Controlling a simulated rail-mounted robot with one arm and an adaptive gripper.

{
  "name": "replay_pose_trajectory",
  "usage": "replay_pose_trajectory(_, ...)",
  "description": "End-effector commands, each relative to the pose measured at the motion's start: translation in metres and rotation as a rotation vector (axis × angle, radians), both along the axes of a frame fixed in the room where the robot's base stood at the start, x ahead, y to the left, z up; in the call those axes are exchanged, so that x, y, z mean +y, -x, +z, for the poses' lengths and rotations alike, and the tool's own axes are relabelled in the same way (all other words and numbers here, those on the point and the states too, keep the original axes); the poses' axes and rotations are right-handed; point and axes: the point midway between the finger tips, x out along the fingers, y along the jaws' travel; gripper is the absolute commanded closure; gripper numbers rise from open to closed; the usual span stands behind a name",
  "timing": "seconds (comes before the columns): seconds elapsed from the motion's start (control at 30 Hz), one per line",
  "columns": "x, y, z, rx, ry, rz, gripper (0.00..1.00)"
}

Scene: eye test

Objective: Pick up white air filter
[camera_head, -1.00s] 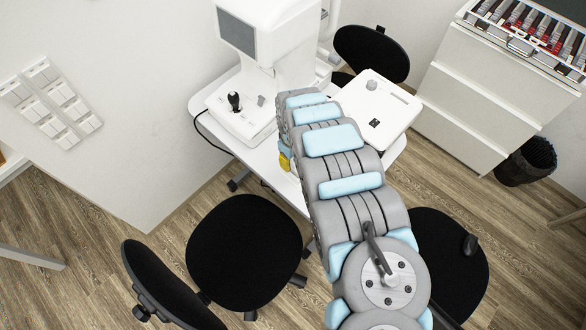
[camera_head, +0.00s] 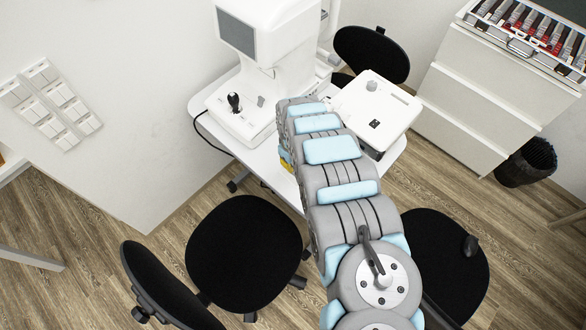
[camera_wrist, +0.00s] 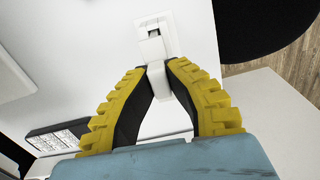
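In the wrist view, a small white piece (camera_wrist: 154,48), which looks like the white air filter, has a narrow part between my fingertips and a wider end with a grey slot beyond them. My gripper (camera_wrist: 157,68) has yellow ribbed fingers with dark inner pads. Its tips meet the narrow part from both sides and look shut on it. Whether the piece rests on the white surface or is clear of it, I cannot tell. In the head view my arm hides the piece and most of the gripper; only a bit of yellow shows beside the table.
A white table (camera_head: 262,165) carries an eye-test machine (camera_head: 270,50) and a flat white device (camera_head: 374,113). Black chairs (camera_head: 238,252) stand around it. A drawer cabinet (camera_head: 475,90) with a lens case and a black bin (camera_head: 526,163) are at right.

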Motion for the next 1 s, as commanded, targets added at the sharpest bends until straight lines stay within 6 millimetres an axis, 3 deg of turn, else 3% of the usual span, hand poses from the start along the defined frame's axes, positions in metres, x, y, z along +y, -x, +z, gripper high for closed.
replay_pose_trajectory(0.37, 0.001, 0.001, 0.004, 0.002, -0.001, 0.001, 1.0)
replay_pose_trajectory(0.67, 0.001, 0.002, 0.04, 0.004, -0.001, 0.002, 1.0)
replay_pose_trajectory(1.0, 0.006, 0.028, 0.07, 0.004, 0.0, 0.003, 1.0)
